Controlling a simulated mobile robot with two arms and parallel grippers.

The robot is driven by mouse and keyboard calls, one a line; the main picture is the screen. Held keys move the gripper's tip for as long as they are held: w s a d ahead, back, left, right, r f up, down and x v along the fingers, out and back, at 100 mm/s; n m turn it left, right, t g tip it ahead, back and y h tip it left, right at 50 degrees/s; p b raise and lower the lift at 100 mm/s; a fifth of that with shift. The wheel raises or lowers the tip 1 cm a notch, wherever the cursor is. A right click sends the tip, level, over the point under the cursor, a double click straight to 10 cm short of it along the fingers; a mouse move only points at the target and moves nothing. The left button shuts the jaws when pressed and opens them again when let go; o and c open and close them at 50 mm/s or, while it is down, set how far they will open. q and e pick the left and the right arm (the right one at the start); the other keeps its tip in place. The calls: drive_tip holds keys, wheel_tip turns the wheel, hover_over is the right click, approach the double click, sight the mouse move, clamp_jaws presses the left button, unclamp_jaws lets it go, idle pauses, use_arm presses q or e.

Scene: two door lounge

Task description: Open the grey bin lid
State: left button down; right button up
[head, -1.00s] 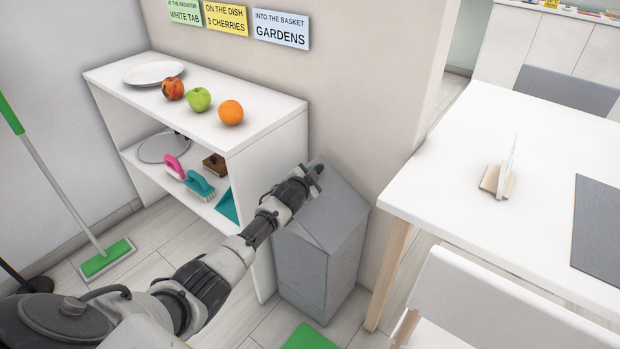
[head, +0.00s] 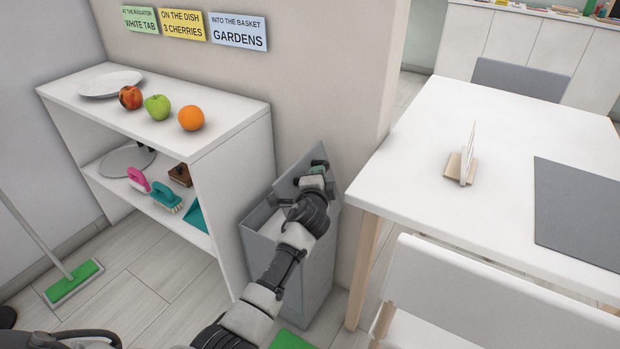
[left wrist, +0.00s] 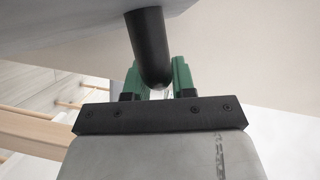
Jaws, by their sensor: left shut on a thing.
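The grey bin (head: 321,265) stands on the floor between the white shelf unit and the table. Its lid (head: 291,183) is tilted up at the back, and part of the bin's open top shows left of my arm. My left gripper (head: 318,172) is at the raised lid. In the left wrist view its green fingers (left wrist: 157,80) are shut on a black bar-like handle (left wrist: 148,45) under the grey lid surface (left wrist: 75,22). My arm hides part of the lid and bin front. My right gripper is not in view.
The white shelf unit (head: 235,135) stands close left of the bin, with fruit and a plate on top and brushes below. The white table (head: 420,185) and a white chair (head: 480,300) are on the right. A green mop (head: 75,280) stands at left.

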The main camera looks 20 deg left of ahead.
use_arm(q)
drive_tip(key=shift+d, duration=0.35)
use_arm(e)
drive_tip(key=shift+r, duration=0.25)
use_arm(q)
drive_tip(key=shift+f, duration=0.1)
drive_tip(key=c, duration=0.9)
unclamp_jaws()
drive_tip(key=shift+s, duration=0.1)
drive_tip(key=p+v, duration=0.2)
drive_tip(key=v, duration=0.8)
drive_tip(key=shift+s+d, duration=0.1)
drive_tip(key=shift+s, duration=0.25)
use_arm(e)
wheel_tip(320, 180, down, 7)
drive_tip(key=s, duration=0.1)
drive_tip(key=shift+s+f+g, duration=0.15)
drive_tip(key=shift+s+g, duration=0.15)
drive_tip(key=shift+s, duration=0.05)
